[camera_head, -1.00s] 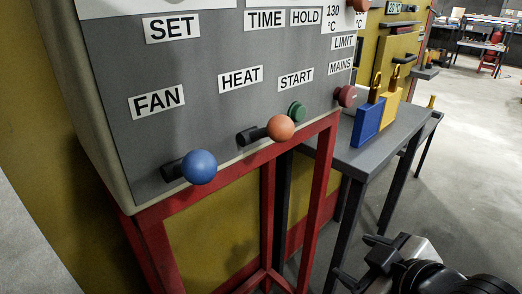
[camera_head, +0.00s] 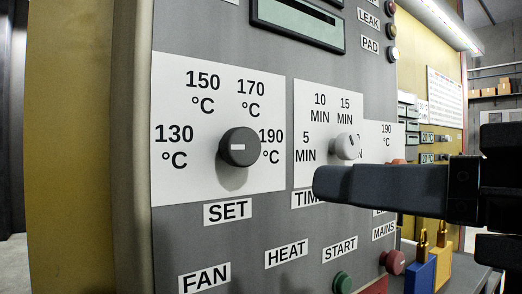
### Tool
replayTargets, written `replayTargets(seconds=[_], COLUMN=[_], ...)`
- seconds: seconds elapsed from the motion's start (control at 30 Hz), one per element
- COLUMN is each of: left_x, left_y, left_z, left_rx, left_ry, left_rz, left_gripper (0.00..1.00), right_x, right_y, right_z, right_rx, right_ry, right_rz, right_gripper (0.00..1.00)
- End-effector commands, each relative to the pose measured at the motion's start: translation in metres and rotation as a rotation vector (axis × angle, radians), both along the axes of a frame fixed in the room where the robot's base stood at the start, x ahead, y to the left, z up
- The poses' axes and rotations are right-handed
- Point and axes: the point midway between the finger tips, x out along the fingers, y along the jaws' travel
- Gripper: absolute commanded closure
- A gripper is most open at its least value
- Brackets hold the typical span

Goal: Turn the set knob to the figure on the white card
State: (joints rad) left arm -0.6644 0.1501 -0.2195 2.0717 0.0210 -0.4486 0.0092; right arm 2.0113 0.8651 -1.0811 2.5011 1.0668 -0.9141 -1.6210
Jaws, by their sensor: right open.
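The set knob (camera_head: 239,158) is dark and round with a short white mark. It sits on a white dial plate (camera_head: 181,185) printed 130, 150, 170 and 190 °C, above the SET label (camera_head: 228,211). The mark looks roughly level; I cannot tell which end points. My right gripper (camera_head: 322,184) reaches in from the right, open, with its dark finger tip right of and below the set knob, apart from it in the picture. It hides part of the TIME label and the dials behind. I cannot pick out a separate white card with a figure. My left gripper is out of view.
A pale time knob (camera_head: 347,146) is close above my right finger. Below are a green start button (camera_head: 343,282) and a red mains knob (camera_head: 394,262). A blue padlock (camera_head: 421,275) and a yellow one (camera_head: 442,266) stand at lower right. A display (camera_head: 298,20) is above.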

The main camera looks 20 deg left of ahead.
Motion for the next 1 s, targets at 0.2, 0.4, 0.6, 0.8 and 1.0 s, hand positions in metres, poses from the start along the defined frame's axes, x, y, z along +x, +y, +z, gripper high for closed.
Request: replayTargets(seconds=[0.2, 0.4, 0.6, 0.8, 1.0], left_x=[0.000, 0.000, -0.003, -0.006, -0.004], left_y=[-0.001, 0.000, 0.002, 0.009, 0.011], left_z=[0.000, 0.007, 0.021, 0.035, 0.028], left_rx=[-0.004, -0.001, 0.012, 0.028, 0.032], left_ry=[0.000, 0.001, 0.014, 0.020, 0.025], left_rz=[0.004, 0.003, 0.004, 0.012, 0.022], left_gripper=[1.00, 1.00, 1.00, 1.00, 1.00], right_x=[-0.023, -0.021, -0.003, 0.021, 0.047], right_y=[-0.009, -0.003, 0.021, 0.052, 0.085], right_z=[0.025, 0.030, 0.034, 0.034, 0.029], right_rx=[-0.101, -0.121, -0.124, -0.121, -0.116], right_ry=[-0.190, -0.217, -0.213, -0.210, -0.213], right_rz=[-0.006, -0.005, -0.003, 0.000, -0.003], right_gripper=[0.41, 0.41, 0.41, 0.41, 0.41])
